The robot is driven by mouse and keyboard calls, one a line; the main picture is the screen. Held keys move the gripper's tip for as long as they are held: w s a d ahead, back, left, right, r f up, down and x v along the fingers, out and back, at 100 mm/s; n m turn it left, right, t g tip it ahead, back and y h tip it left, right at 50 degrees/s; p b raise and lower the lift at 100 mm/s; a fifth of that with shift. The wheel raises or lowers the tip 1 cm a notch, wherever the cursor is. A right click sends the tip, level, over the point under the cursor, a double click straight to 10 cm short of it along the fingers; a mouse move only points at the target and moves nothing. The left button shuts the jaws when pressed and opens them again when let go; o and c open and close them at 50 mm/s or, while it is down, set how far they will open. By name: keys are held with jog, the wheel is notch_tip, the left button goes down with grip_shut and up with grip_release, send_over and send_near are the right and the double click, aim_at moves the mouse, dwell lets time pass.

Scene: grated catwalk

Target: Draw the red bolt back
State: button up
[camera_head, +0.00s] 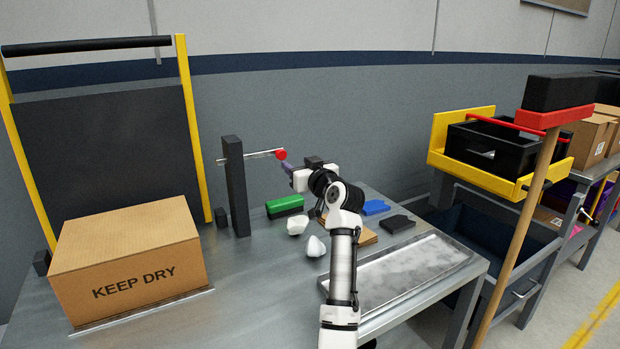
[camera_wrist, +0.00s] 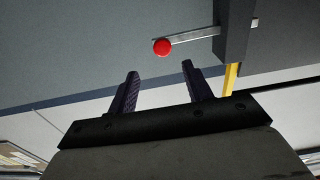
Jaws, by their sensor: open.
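The bolt is a thin metal rod with a red round knob (camera_head: 281,155) at its right end. It passes through a dark upright post (camera_head: 236,187) that stands on the metal table. The rod sticks out a little on the post's left and further on its right. In the wrist view the red knob (camera_wrist: 161,47) and the post (camera_wrist: 235,40) are beyond the fingertips. My gripper (camera_head: 284,168) is just right of and below the knob in the head view.
A cardboard box (camera_head: 130,252) stands left of the post. A green-topped block (camera_head: 284,203), two white lumps (camera_head: 297,225), a blue item (camera_head: 375,207) and a shallow metal tray (camera_head: 400,275) are on the table. A broom (camera_head: 520,215) stands at the right.

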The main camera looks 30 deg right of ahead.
jog(key=s+b, duration=0.1)
jog(key=s, duration=0.5)
jog(key=shift+d, duration=0.15)
